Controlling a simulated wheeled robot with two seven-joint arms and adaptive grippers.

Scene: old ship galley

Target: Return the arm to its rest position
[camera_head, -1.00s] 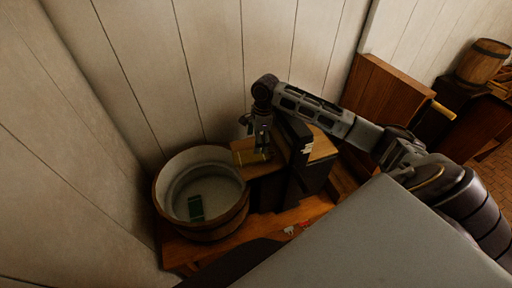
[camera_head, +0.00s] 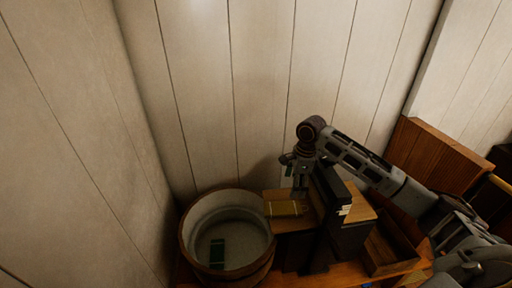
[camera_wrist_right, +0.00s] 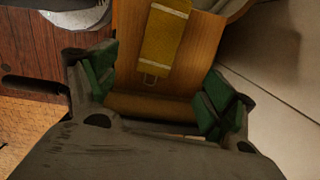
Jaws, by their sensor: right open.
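My right arm comes in from the right in the head view. Its gripper (camera_head: 299,192) points down over a wooden block top beside the tub. The right wrist view shows the same gripper (camera_wrist_right: 160,88) open, with green pads wide apart and nothing between the tips. A yellow object (camera_head: 284,208) lies on the wooden top, just left of the gripper and apart from it. My left gripper is not in view.
A round wooden tub (camera_head: 187,237) with a grey inside stands left of the block; a dark green object (camera_head: 217,253) lies in it. A dark upright piece (camera_head: 331,203) stands right beside the gripper. Plank walls close off the back and left. Brown wooden furniture (camera_head: 437,155) stands at the right.

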